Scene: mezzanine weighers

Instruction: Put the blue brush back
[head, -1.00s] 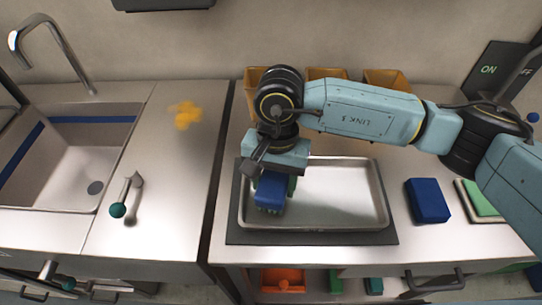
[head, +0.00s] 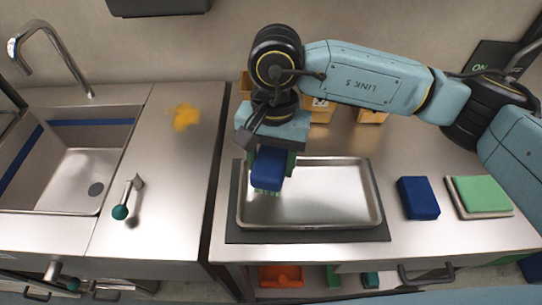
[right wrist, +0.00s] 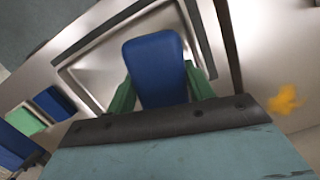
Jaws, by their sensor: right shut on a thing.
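The blue brush (head: 268,168), a blue block with pale green bristles beneath, hangs over the left part of the metal tray (head: 335,222). My right gripper (head: 272,165) is shut on it, with a green finger on each side. The right wrist view shows the brush (right wrist: 155,68) between the green fingers (right wrist: 158,92). The bristles look clear of the tray floor, though the exact gap is hard to tell. My left gripper is not in view.
A dark blue block (head: 418,198) and a green pad (head: 482,194) on a pale base lie right of the tray. Orange bins (head: 320,110) stand along the wall, partly behind my arm. A yellow-orange spill (head: 185,116) marks the left counter, beside the sink (head: 80,170).

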